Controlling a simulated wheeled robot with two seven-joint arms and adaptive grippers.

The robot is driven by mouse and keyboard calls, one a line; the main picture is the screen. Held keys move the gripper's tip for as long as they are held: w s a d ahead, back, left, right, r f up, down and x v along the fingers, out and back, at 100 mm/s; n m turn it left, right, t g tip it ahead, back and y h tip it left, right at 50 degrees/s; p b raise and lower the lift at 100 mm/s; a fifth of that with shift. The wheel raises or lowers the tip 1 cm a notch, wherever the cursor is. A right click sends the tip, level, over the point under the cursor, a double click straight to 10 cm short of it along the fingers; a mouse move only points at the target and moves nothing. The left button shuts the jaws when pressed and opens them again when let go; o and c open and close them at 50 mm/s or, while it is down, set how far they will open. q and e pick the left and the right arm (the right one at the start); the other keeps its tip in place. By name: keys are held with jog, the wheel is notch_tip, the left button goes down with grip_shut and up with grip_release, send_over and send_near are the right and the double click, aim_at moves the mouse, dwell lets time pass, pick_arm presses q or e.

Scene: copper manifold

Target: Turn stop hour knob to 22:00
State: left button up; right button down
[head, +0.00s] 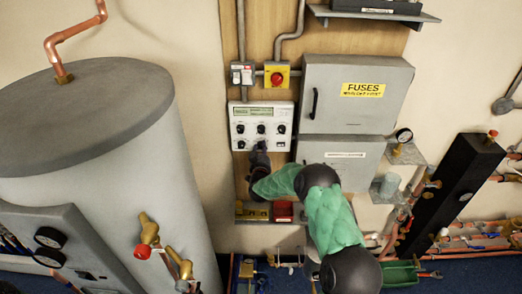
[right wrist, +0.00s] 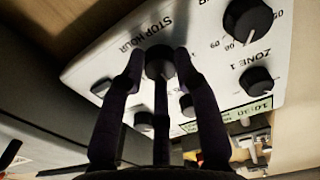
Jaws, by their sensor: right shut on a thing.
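The white control panel (head: 279,126) with several black knobs is mounted on the wooden backboard. In the right wrist view the panel (right wrist: 205,62) appears turned over, with its lettering upside down. The stop hour knob (right wrist: 159,60) is black and sits beside the "STOP HOUR" lettering. My right gripper (right wrist: 160,72) is shut on this knob, its dark fingers around it. In the head view my right gripper (head: 260,148) is at the panel's lower edge and hides the knob. The knob's pointer is hidden, so its setting cannot be read. My left gripper is not in view.
Other knobs are close by, including the zone 1 knob (right wrist: 257,80) and a numbered knob (right wrist: 247,20). The grey fuse box (head: 357,95) stands right of the panel. A red-and-yellow switch (head: 277,75) is above it. The large grey tank (head: 100,150) fills the left.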

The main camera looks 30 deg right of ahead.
jog(key=shift+f, duration=0.15)
jog(key=shift+f+m+b, duration=0.15)
jog(key=shift+m+b, duration=0.15)
jog(key=shift+b, duration=0.45)
jog(key=m+b, duration=0.3)
jog(key=b, duration=0.3)
jog(key=shift+a+f+m, duration=0.1)
jog(key=shift+f+m, duration=0.05)
jog(key=shift+m, duration=0.15)
jog(key=shift+m+b, duration=0.8)
jog(key=shift+b, duration=0.35)
jog(key=c, duration=0.9)
grip_release()
jog(key=shift+r, duration=0.2)
jog(key=shift+r, duration=0.1)
